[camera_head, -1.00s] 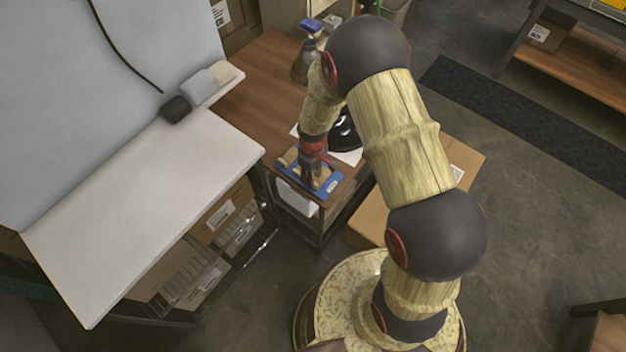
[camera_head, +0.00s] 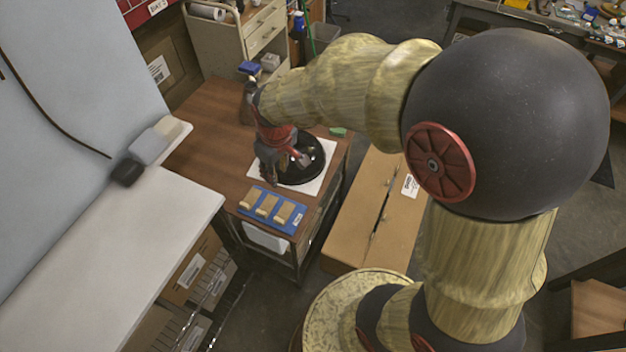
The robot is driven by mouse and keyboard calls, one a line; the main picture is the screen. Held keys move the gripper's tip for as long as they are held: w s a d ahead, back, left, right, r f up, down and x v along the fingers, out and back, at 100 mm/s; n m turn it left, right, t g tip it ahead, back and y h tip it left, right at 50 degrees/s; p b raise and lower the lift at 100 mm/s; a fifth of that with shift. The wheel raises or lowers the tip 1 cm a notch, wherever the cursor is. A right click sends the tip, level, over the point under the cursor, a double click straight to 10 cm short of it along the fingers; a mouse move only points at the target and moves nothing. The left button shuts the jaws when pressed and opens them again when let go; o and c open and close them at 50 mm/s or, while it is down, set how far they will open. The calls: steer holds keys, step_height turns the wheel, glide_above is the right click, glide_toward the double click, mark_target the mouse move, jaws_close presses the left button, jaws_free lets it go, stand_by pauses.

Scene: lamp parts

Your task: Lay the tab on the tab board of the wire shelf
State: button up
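A blue board (camera_head: 247,208) lies near the front edge of the brown wooden table. Three tan blocks, which look like the tabs, lie side by side on it: a left one (camera_head: 250,198), a middle one (camera_head: 267,205) and a right one (camera_head: 284,212). My gripper (camera_head: 286,171) is behind the board, above or beside a black round base (camera_head: 312,172) on a white sheet. Its fingers look spread apart, and I see nothing between them. The gripper is small in view and partly hides the base.
The brown table (camera_head: 207,130) has a small green thing (camera_head: 338,131) at its right edge. A white bench (camera_head: 120,250) stands left, with wire baskets (camera_head: 210,288) below. A cardboard box (camera_head: 375,215) stands right of the table. A drawer cart (camera_head: 235,35) is behind.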

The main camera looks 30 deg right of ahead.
steer(key=s+d+r+m+t, duration=0.2)
steer(key=s+r+m+t, duration=0.1)
steer(key=s+r, duration=1.3)
steer(key=shift+s+r+m, duration=0.3)
steer(key=shift+s+m, duration=0.4)
steer(key=shift+s, duration=0.05)
step_height(320, 180, down, 5)
steer(key=b, duration=0.5)
steer(key=shift+f, duration=0.15)
steer(key=shift+d, duration=0.15)
